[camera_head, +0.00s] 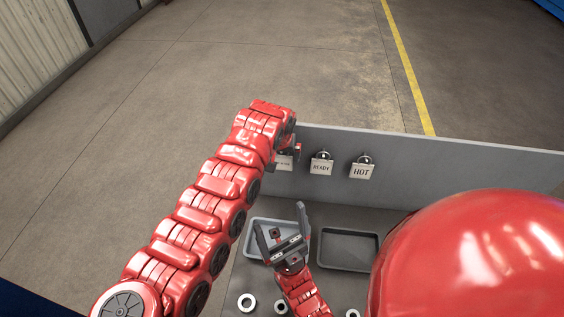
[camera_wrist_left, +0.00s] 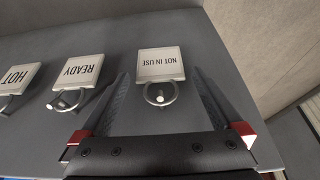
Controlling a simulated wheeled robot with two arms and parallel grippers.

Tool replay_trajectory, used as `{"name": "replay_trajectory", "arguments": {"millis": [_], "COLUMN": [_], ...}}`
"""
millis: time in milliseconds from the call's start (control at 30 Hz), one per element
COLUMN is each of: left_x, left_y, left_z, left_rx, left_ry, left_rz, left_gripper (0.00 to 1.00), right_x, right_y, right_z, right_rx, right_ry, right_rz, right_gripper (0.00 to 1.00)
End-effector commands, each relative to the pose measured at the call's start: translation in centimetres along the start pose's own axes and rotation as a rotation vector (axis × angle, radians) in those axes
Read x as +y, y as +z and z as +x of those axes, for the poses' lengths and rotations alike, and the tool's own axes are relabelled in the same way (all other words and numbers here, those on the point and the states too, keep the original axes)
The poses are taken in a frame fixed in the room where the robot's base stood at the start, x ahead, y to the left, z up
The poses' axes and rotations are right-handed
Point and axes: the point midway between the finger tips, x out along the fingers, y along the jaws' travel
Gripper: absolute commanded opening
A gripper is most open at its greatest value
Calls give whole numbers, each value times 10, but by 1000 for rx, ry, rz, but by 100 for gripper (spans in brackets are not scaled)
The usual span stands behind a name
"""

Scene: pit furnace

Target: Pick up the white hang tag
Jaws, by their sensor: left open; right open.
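Three pale tags hang by rings on a grey upright panel. The white hang tag marked NOT IN USE (camera_wrist_left: 161,66) shows upside down in the left wrist view, with its ring (camera_wrist_left: 160,93) nearer my wrist. In the head view that tag (camera_head: 285,163) is partly hidden by my left arm. My left gripper (camera_wrist_left: 161,76) is open, with its fingers reaching along either side of the tag's ring and lower part; contact cannot be told. My right gripper (camera_head: 280,218) is open and empty, low over the left tray (camera_head: 250,247).
The READY tag (camera_head: 321,167) and HOT tag (camera_head: 362,171) hang to the right on the grey panel (camera_head: 430,165). A dark tray (camera_head: 350,269) lies right of the left tray. Several metal rings (camera_head: 247,302) lie in front. Open floor lies behind the panel.

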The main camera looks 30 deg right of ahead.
Motion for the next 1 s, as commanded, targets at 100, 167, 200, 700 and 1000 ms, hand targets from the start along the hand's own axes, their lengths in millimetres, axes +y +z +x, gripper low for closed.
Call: {"name": "replay_trajectory", "arguments": {"millis": [100, 167, 200, 700, 1000], "left_x": [0, 0, 0, 0, 0], "left_y": [2, 2, 1, -1, -1], "left_z": [22, 28, 29, 30, 30], "left_rx": [-1, 1, 2, 1, 0], "left_ry": [-2, -3, -2, 0, 0], "left_rz": [0, 1, 2, -1, -1], "left_gripper": [100, 100, 100, 86, 32], "right_x": [-1, -2, -2, -2, -2], "right_y": [4, 6, 7, 8, 8], "right_z": [-27, -35, -40, -45, -45], "right_rx": [-1, -1, -1, -1, -1], "right_ry": [0, 0, 0, 0, 0], "right_rz": [0, 0, 0, 0, 0], "right_gripper": [95, 95, 95, 95, 95]}}
